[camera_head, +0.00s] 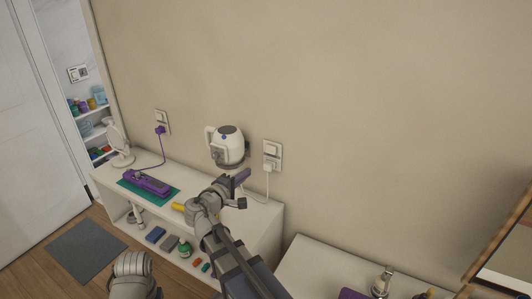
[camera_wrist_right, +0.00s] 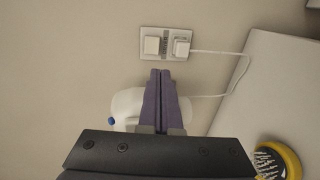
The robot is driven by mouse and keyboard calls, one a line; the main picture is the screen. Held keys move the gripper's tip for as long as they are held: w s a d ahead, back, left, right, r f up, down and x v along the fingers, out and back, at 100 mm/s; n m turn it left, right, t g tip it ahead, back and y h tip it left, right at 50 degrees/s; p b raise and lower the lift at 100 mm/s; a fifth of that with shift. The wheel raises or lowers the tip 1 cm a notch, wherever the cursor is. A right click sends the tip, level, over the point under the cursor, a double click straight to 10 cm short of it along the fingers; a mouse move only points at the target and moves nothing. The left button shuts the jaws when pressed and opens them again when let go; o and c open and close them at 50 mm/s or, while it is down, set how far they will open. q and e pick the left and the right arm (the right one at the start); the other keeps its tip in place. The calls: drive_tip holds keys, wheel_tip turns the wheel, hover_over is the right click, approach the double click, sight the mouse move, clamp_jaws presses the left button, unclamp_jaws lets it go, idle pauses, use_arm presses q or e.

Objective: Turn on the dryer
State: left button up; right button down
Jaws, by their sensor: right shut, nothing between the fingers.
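The white dryer (camera_head: 230,146) is mounted on the wall above the low white shelf unit, with a small blue button (camera_head: 224,137) on its face. My right gripper (camera_head: 242,175) is shut and empty, just in front of and below the dryer's right side. In the right wrist view, its purple fingers (camera_wrist_right: 161,78) are together and cover part of the dryer (camera_wrist_right: 126,101); the blue button (camera_wrist_right: 111,121) shows to their left. A switch and socket plate (camera_head: 271,155) is to the dryer's right; a white plug (camera_wrist_right: 182,46) with a cord sits in it. My left gripper is not visible.
A purple device (camera_head: 146,184) lies on a green mat (camera_head: 170,194) on the shelf unit, corded to another wall socket (camera_head: 162,121). A white fan-like object (camera_head: 119,143) stands at its left end. A counter with a tap (camera_head: 381,281) is at the lower right.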

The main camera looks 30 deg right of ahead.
sight(270, 154)
drive_tip(key=shift+d+r, duration=0.1)
drive_tip(key=shift+r, duration=0.1)
drive_tip(key=shift+w, duration=0.1)
drive_tip(key=b+x, duration=0.1)
drive_tip(key=x, duration=1.3)
drive_tip(key=shift+r+b, duration=0.1)
drive_tip(key=shift+b, duration=0.3)
drive_tip(key=shift+w+d, duration=0.1)
drive_tip(key=shift+d, duration=0.05)
